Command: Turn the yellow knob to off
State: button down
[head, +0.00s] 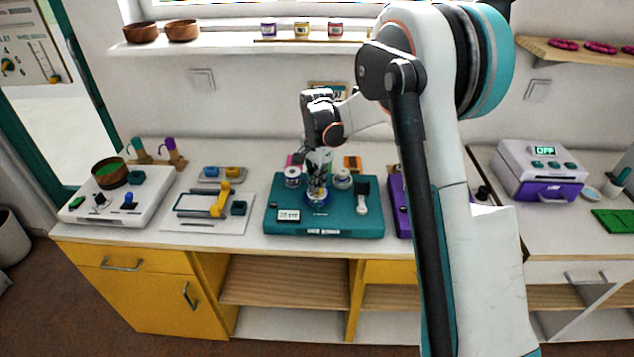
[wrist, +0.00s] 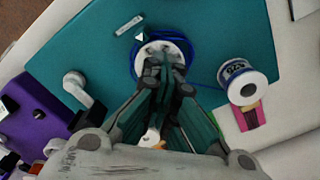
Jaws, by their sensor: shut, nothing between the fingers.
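My gripper (head: 317,190) is over the middle of the teal board (head: 350,222) on the counter. Its fingers are shut and empty. In the wrist view the fingertips (wrist: 165,72) are over a white round dial (wrist: 146,52) with a blue ring, covering part of it. I cannot tell whether they touch it. No yellow knob can be made out on this board; anything under the fingers is hidden. A small display (head: 289,216) sits at the board's front left; its text is too blurred to read surely.
A blue-and-white spool (wrist: 241,82) and a white lever (wrist: 76,88) stand either side of the dial. A white board (head: 215,222) with yellow parts lies left. A purple-and-white box (head: 540,178) at right shows OFF. My arm hides part of the purple board (head: 398,210).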

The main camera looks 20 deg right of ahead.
jog(key=shift+n, duration=0.3)
jog(key=n, duration=0.2)
jog(key=shift+n+p, duration=0.35)
jog(key=shift+n, duration=0.05)
jog(key=n, duration=0.3)
jog(key=shift+n+p, duration=0.3)
jog(key=n, duration=0.6)
jog(key=shift+p, duration=0.35)
jog(key=n, duration=0.7)
jog(key=shift+n, duration=0.3)
jog(key=n, duration=0.6)
jog(key=shift+p, duration=0.4)
jog(key=shift+n, duration=0.3)
jog(key=c, duration=2.3)
grip_release()
